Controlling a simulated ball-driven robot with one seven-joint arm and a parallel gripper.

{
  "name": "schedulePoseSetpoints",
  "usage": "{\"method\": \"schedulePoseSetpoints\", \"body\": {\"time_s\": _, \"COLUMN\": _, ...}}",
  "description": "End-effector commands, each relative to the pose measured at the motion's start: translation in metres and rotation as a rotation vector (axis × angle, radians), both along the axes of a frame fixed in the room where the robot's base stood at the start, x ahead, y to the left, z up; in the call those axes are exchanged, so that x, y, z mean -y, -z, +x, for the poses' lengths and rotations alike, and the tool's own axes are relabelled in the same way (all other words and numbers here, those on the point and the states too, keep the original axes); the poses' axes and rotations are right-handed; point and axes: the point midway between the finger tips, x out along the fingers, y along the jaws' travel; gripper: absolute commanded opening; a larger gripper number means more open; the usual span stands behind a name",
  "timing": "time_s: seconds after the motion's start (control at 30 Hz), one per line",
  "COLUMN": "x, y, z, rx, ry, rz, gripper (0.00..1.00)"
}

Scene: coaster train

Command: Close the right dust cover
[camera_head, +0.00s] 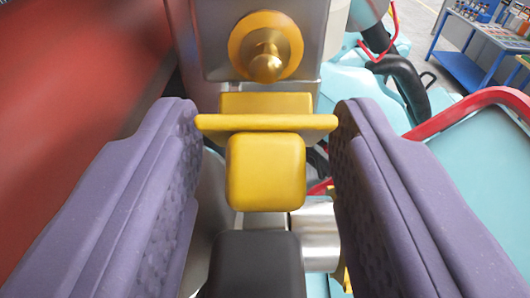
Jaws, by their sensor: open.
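My gripper (268,112) is open, its two purple padded fingers on the left and right of the picture. Between the fingers is a yellow part (266,172), a rounded block under a wide thin yellow lip. The lip's ends come close to both fingertips; I cannot tell whether they touch. Which part is the right dust cover is not clear; the yellow part may belong to it. Above it, a brass-coloured knob (267,64) on a yellow-orange ring sits on a grey metal plate (213,62).
A large red surface (70,110) fills the left side. Light-blue bodywork (470,160) with a red tube (480,100) and black hoses (405,85) lies at the right. A blue workbench (480,40) with small items stands far off at the upper right.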

Motion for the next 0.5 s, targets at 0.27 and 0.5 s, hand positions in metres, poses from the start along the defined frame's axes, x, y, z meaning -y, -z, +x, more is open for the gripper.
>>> {"method": "schedulePoseSetpoints", "body": {"time_s": 0.27, "x": 0.0, "y": -0.004, "z": -0.048, "rx": 0.004, "ry": 0.001, "rz": 0.0, "gripper": 0.47}}
{"method": "schedulePoseSetpoints", "body": {"time_s": 0.5, "x": 0.0, "y": -0.008, "z": -0.073, "rx": 0.001, "ry": 0.001, "rz": -0.001, "gripper": 0.47}}
